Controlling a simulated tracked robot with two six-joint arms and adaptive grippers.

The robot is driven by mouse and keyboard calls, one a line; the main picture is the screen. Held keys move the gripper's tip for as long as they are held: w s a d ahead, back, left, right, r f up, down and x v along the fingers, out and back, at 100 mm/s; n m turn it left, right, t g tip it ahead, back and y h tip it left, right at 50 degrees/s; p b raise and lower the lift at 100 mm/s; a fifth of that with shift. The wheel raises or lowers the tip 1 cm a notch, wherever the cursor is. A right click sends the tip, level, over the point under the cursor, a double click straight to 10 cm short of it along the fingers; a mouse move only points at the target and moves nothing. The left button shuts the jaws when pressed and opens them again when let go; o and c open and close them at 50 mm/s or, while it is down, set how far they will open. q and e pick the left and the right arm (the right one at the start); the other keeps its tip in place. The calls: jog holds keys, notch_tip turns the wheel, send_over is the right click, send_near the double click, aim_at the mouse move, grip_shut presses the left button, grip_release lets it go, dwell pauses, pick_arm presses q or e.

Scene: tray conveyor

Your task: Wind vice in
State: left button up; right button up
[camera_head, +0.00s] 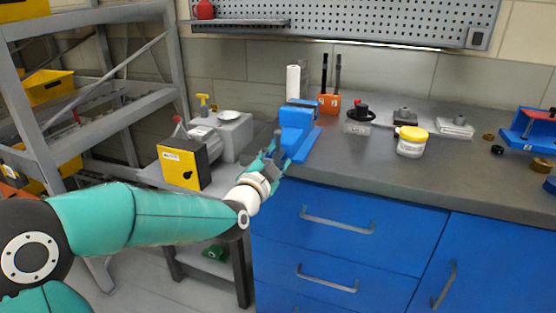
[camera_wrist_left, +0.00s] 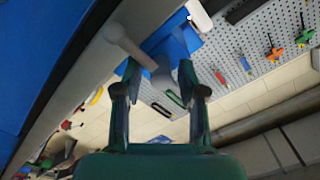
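The blue vice (camera_head: 297,128) stands at the left end of the grey bench top, its screw side facing my left arm. My left gripper (camera_head: 274,158) is right at the vice's front, by its grey handle bar (camera_head: 278,141). In the left wrist view the vice (camera_wrist_left: 180,40) is beyond the fingertips. The grey handle bar (camera_wrist_left: 130,45) slants in from the upper left, and its lower end lies between the two fingers (camera_wrist_left: 160,75). The fingers are apart, with a visible gap beside the bar. My right gripper is in neither view.
A grey machine with a yellow front (camera_head: 183,164) stands left of the gripper on a lower stand. An orange tool holder (camera_head: 329,103) and a yellow-lidded jar (camera_head: 411,141) are right of the vice. Blue drawers (camera_head: 340,225) lie below the bench edge.

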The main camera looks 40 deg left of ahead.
pick_arm(q)
jog(key=o, duration=0.6)
jog(key=v, duration=1.2)
jog(key=shift+c, duration=0.2)
